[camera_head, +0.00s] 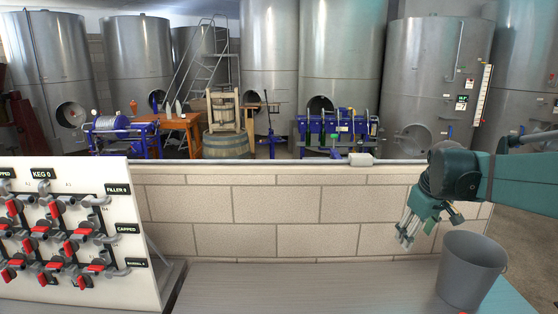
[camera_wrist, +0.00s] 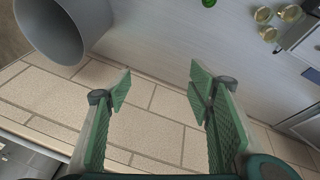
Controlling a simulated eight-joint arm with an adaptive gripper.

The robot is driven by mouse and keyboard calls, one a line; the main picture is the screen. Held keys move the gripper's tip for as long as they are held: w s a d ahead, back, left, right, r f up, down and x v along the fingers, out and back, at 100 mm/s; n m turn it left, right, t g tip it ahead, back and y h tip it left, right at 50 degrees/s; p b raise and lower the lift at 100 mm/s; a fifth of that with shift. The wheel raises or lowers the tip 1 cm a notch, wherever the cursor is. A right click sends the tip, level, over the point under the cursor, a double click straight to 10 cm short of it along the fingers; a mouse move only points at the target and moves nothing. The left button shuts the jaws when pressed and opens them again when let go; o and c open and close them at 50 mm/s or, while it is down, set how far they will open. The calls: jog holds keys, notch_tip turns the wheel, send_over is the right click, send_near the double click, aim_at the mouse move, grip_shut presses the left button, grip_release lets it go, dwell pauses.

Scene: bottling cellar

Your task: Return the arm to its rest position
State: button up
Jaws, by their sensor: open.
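My gripper (camera_head: 420,222) hangs at the right in the head view, above the counter and just left of the grey bucket's rim. In the wrist view my gripper (camera_wrist: 160,92) has its two green-padded fingers spread wide, with nothing between them. It is open and empty. My teal arm comes in from the right edge of the head view. No marker of a rest position shows.
A grey bucket (camera_head: 468,272) stands on the counter (camera_head: 310,290) close below my gripper; it also shows in the wrist view (camera_wrist: 62,28). A low block wall (camera_head: 270,215) runs behind. A valve panel (camera_head: 75,245) with red handles stands at left. The counter's middle is clear.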

jog(key=s+a+f+m+t+b, duration=0.1)
jog(key=s+a+f, duration=0.2)
jog(key=s+a, duration=0.3)
jog(key=s+a+f+m+t+b, duration=0.1)
jog(key=s+a+f, duration=0.2)
jog(key=s+a, duration=0.4)
jog(key=s+a+f+m+t+y+b, duration=0.1)
jog(key=s+a+f, duration=0.3)
jog(key=s, duration=1)
jog(key=a+m, duration=0.1)
jog(key=a, duration=0.1)
jog(key=shift+a, duration=0.4)
